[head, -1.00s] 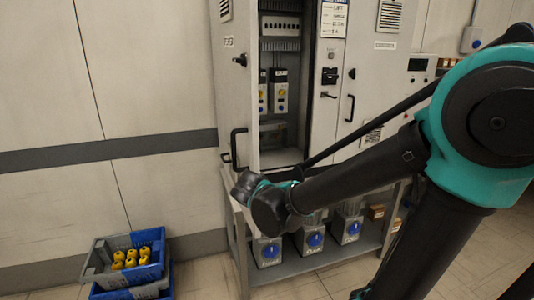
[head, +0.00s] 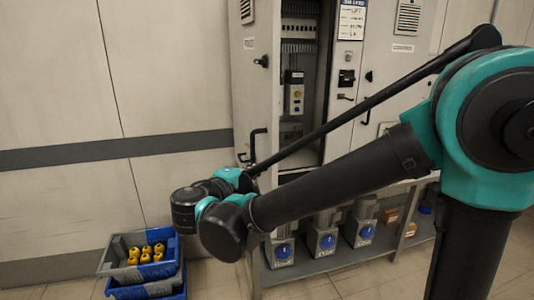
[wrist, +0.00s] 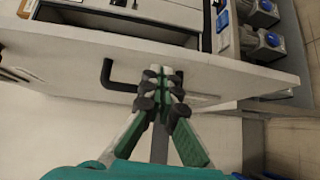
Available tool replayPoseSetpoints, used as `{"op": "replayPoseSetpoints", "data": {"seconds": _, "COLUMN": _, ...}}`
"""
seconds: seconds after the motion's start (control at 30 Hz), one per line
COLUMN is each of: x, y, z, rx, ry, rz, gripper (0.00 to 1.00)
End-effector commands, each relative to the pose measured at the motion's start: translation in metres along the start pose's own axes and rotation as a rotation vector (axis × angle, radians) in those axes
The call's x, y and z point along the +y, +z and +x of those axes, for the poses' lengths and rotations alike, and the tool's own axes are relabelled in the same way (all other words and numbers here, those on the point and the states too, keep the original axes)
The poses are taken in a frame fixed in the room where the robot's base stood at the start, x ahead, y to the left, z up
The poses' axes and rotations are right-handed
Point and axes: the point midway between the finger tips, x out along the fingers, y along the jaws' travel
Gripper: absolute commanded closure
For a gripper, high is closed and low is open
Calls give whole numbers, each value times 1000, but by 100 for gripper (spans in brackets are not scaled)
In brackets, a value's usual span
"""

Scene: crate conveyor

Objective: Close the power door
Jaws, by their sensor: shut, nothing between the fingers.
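The power door (head: 257,90) is the pale grey panel at the left of the cabinet. It stands open, with cabinet interior (head: 297,125) showing to its right. Its black bar handle (head: 255,146) is low on the door and also shows in the wrist view (wrist: 109,76). My gripper (wrist: 165,74) is shut and empty, its fingertips against or very close to the door panel, just right of the handle. I cannot tell whether it touches either. In the head view the fingers are hidden behind my wrist, in front of the lower door.
Blue and grey crates (head: 112,264) with yellow parts (head: 147,252) sit on the floor at left. Grey units with blue knobs (head: 323,240) stand on the shelf below the cabinet. The right cabinet door (head: 392,60) looks shut. Floor left of the cabinet is partly free.

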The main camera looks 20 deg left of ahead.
Motion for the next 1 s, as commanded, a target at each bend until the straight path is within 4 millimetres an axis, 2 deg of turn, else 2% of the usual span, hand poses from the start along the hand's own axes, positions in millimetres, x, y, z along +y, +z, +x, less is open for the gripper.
{"op": "replayPoseSetpoints", "data": {"seconds": 0.1, "x": 11, "y": -18, "z": -26, "rx": 37, "ry": 51, "rz": 0, "gripper": 100}}
{"op": "replayPoseSetpoints", "data": {"seconds": 0.2, "x": 17, "y": -24, "z": -37, "rx": 51, "ry": 77, "rz": 2, "gripper": 100}}
{"op": "replayPoseSetpoints", "data": {"seconds": 0.27, "x": 18, "y": -26, "z": -37, "rx": 54, "ry": 84, "rz": 2, "gripper": 100}}
{"op": "replayPoseSetpoints", "data": {"seconds": 0.37, "x": 19, "y": -26, "z": -30, "rx": 53, "ry": 86, "rz": 2, "gripper": 100}}
{"op": "replayPoseSetpoints", "data": {"seconds": 0.8, "x": 25, "y": -29, "z": 42, "rx": 51, "ry": 84, "rz": 2, "gripper": 100}}
{"op": "replayPoseSetpoints", "data": {"seconds": 1.0, "x": 26, "y": -31, "z": 58, "rx": 53, "ry": 84, "rz": 2, "gripper": 100}}
